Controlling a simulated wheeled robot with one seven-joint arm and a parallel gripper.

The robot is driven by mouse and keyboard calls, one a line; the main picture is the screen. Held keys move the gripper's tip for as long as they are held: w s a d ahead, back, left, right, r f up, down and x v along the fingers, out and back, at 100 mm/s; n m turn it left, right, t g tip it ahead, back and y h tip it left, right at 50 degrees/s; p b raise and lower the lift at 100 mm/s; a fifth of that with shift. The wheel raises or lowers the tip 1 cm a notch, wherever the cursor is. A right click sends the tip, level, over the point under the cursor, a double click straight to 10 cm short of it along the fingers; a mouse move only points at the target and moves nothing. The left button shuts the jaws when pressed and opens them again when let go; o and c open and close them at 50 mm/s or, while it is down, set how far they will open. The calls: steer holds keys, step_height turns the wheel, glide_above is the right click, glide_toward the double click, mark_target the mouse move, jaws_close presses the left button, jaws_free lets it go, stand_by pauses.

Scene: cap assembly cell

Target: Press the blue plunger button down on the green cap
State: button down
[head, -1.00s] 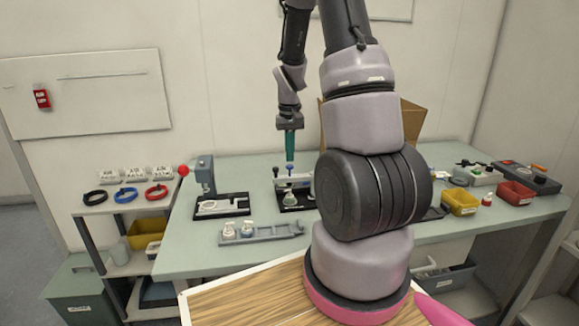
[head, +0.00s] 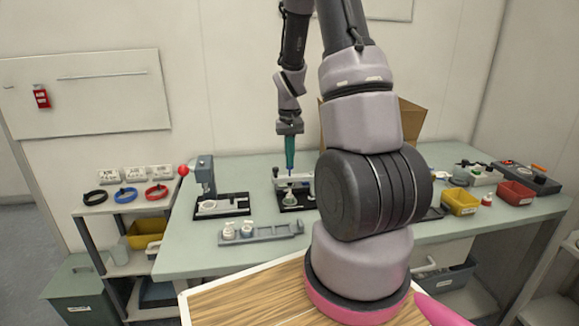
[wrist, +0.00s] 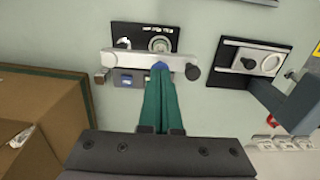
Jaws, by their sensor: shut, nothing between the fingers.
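The blue plunger button (wrist: 160,66) sits on a pale crossbar (wrist: 140,58) of a small press fixture. In the head view the blue button (head: 290,170) is a small spot right under my gripper (head: 290,165). My gripper's green fingers are shut together and empty, pointing down. Their tips (wrist: 160,72) are at the button and cover part of it in the wrist view; I cannot tell whether they touch it. Below the bar a small pale greenish piece (head: 289,198), perhaps the green cap, stands on the fixture's black base (head: 300,206).
A second fixture (head: 205,178) with a grey post stands left on the bench. A grey rack (head: 260,233) with small white pieces lies in front. A cardboard box (head: 412,120) is behind my arm. Yellow (head: 461,202) and red bins (head: 515,193) stand right.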

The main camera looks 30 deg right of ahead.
steer(key=shift+f, duration=1.2)
steer(key=shift+r, duration=0.2)
stand_by(0.7)
steer(key=shift+r, duration=1.35)
steer(key=shift+r, duration=2.5)
